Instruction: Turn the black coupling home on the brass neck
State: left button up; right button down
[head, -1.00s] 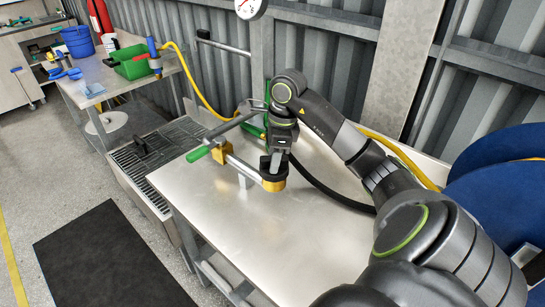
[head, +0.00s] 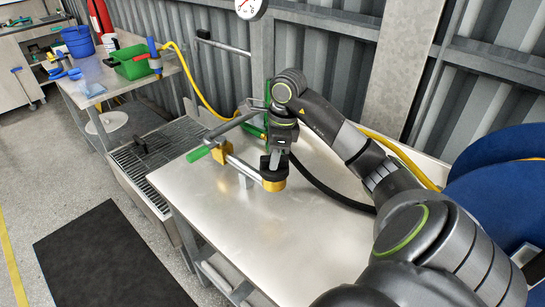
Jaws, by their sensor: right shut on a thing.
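The black coupling (head: 266,173) sits at the brass neck (head: 274,185), at the near end of a grey pipe above the steel table. My right gripper (head: 275,161) comes down on the coupling from above and is shut on it. The fingers hide part of the coupling, so I cannot tell how far it is seated on the neck. A black hose (head: 330,192) curves over the table behind the gripper. My left gripper is not in view.
The steel table (head: 235,245) is mostly bare in front. A green handle (head: 197,154) and a brass fitting (head: 222,150) are left of the coupling. A drain grate (head: 160,150) and a side table with a green bin (head: 133,68) lie farther left. A corrugated wall stands behind.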

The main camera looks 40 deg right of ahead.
jog(key=m, duration=0.5)
jog(key=shift+h, duration=0.3)
jog(key=shift+r+m+t+p, duration=0.15)
jog(key=shift+m+t+p, duration=0.25)
jog(key=shift+m, duration=0.8)
jog(key=shift+m+h+p, duration=0.4)
jog(key=shift+m+p, duration=0.1)
jog(key=shift+m, duration=0.4)
jog(key=c, duration=1.5)
grip_release()
jog(key=o, duration=0.9)
notch_tip(320, 180, up, 7)
jog(key=p, duration=0.6)
jog(key=shift+p, duration=0.4)
